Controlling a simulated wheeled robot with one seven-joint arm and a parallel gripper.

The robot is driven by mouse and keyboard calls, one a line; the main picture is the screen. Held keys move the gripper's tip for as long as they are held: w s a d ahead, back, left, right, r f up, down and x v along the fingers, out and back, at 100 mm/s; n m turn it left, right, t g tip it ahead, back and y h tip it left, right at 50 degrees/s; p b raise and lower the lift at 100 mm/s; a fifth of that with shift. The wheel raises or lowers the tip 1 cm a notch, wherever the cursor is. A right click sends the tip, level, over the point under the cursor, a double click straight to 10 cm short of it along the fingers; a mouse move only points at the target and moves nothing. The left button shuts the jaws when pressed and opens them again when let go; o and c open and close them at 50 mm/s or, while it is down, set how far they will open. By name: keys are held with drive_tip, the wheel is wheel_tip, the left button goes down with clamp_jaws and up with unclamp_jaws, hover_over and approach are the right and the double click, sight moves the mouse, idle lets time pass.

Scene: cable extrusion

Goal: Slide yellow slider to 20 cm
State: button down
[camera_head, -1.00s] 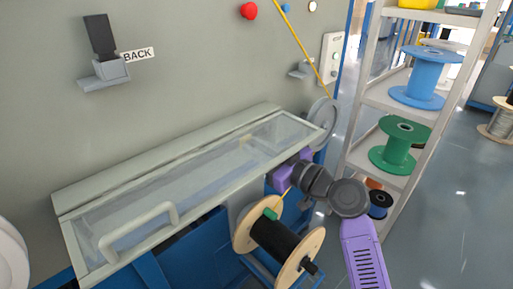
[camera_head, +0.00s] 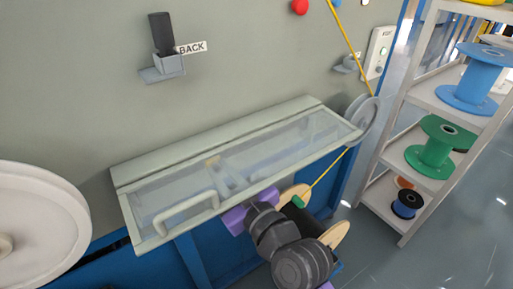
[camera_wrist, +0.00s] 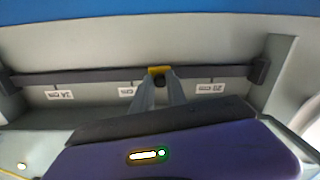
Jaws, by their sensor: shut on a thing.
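The yellow slider (camera_wrist: 158,72) sits on a dark horizontal rail in the wrist view, between the middle label (camera_wrist: 127,91) and the right label (camera_wrist: 211,88), nearer the middle one. The small upside-down labels are hard to read; the right one looks like 20. My gripper (camera_wrist: 159,88) is shut on the slider, with a finger at each side of it. Through the clear cover in the head view, the slider (camera_head: 212,161) and the grey fingers of my gripper (camera_head: 226,172) show faintly. My wrist hides part of the front below the cover.
The clear-topped cover (camera_head: 183,232) with its handle lies over the rail area. A black-and-wood spool (camera_head: 340,235) stands close to my arm. A shelf (camera_head: 383,200) with spools is at the right. A rail end block (camera_wrist: 260,72) bounds the rail's right end.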

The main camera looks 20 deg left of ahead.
drive_tip(key=s+a+p, duration=0.3)
drive_tip(key=s+a, duration=0.3)
drive_tip(key=s, duration=0.1)
drive_tip(key=shift+s+p, duration=0.35)
drive_tip(key=shift+s, duration=0.05)
drive_tip(key=c, duration=1.3)
unclamp_jaws()
drive_tip(key=shift+a, duration=0.1)
drive_tip(key=shift+c, duration=0.2)
drive_tip(key=b+v, duration=0.1)
drive_tip(key=v, duration=0.7)
drive_tip(key=shift+w+f, duration=0.1)
